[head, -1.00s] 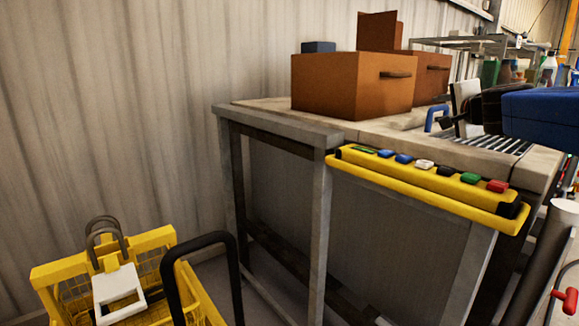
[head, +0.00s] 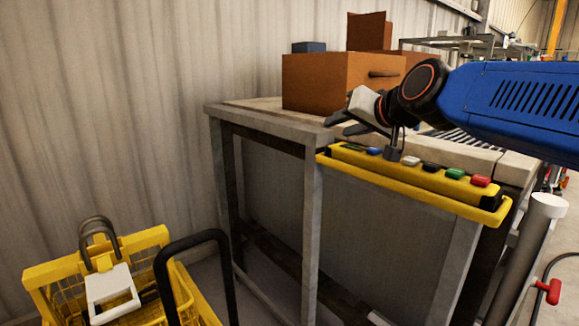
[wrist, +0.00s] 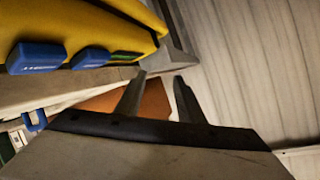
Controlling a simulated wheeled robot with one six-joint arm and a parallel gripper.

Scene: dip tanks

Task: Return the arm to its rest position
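My blue arm (head: 520,100) reaches in from the right in the head view, above the yellow bar on the bench front. My gripper (head: 340,123) points left in front of the bench top and the brown box. In the wrist view, my gripper (wrist: 158,88) has its two fingers apart with nothing held between them. A small dark piece (head: 393,154) hangs below the wrist, over the bar; I cannot tell what it is.
The yellow bar (head: 400,178) carries several coloured blocks. A brown box (head: 325,85) stands on the bench (head: 255,118). A yellow basket (head: 45,275) with a black handle is at lower left. A grey post (head: 525,250) stands right. Corrugated wall (head: 120,100) is behind.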

